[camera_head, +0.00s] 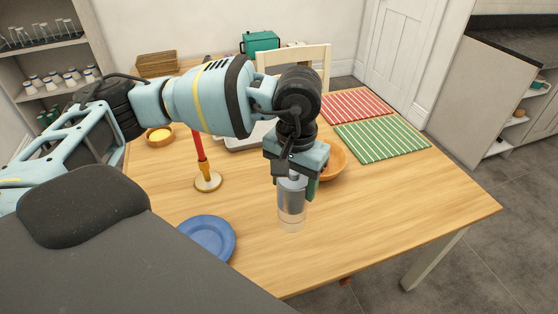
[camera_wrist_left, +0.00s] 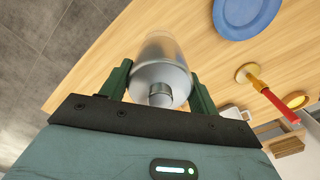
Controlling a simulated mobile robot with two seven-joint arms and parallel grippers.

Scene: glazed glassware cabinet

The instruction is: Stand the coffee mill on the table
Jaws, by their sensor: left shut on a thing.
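The coffee mill (camera_head: 291,208) is a grey metal cylinder with a clear lower part. It is upright in the head view, over the front middle of the wooden table (camera_head: 390,205). My left gripper (camera_head: 292,186) points down and is shut on the mill's upper part. In the left wrist view the mill (camera_wrist_left: 161,70) sits between the two green fingers. I cannot tell whether its base touches the table or hangs just above it. My right gripper is not in view.
A blue plate (camera_head: 208,237) lies left of the mill. A candlestick with a red candle (camera_head: 207,181) stands behind the plate. An orange bowl (camera_head: 335,160) is behind the mill, with red (camera_head: 356,104) and green (camera_head: 382,141) striped mats beyond. The table to the right is clear.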

